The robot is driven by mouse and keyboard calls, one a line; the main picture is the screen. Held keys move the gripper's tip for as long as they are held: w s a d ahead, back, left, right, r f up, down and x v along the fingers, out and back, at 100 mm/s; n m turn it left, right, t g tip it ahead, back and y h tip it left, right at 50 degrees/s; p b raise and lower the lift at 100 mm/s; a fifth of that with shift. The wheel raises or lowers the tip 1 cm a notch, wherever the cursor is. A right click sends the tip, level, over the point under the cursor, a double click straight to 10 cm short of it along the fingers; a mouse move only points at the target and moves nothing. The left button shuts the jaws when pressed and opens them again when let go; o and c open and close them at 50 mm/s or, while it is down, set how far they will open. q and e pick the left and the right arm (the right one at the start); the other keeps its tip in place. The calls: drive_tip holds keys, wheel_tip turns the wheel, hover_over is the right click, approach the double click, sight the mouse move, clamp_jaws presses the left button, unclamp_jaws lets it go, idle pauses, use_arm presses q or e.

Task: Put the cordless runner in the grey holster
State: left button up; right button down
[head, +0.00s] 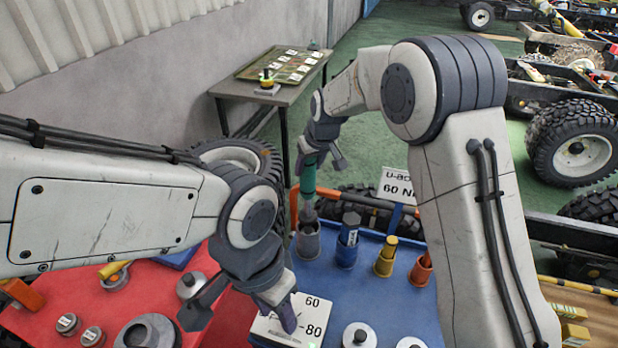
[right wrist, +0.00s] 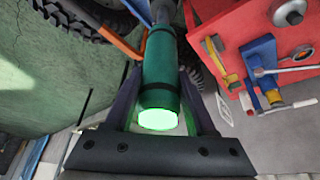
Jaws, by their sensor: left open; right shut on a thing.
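The cordless runner is a green cylinder (head: 309,180) with a grey nose pointing down. My right gripper (head: 318,164) is shut on its upper part. In the right wrist view the runner (right wrist: 160,72) lies between the two fingers, its glowing green end toward the camera. The grey holster (head: 308,243) stands at the back left of the blue surface. The runner is roughly upright over it, its nose at the holster's mouth; I cannot tell how far inside it is. My left gripper (head: 240,312) is open and empty, low at the front beside a white card.
Blue (head: 347,248), yellow (head: 385,257) and orange (head: 420,270) holsters stand right of the grey one. The white card (head: 293,326) reads 60 and 80. A red surface (head: 60,290) with parts lies at left. A side table (head: 262,92) and wheels stand behind.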

sight(309, 180)
wheel_tip(309, 180, down, 4)
drive_tip(key=shift+f+p, duration=0.1)
drive_tip(key=shift+p, duration=0.45)
drive_tip(key=shift+f, duration=0.25)
drive_tip(key=shift+f, duration=0.15)
drive_tip(key=shift+c, duration=1.2)
unclamp_jaws()
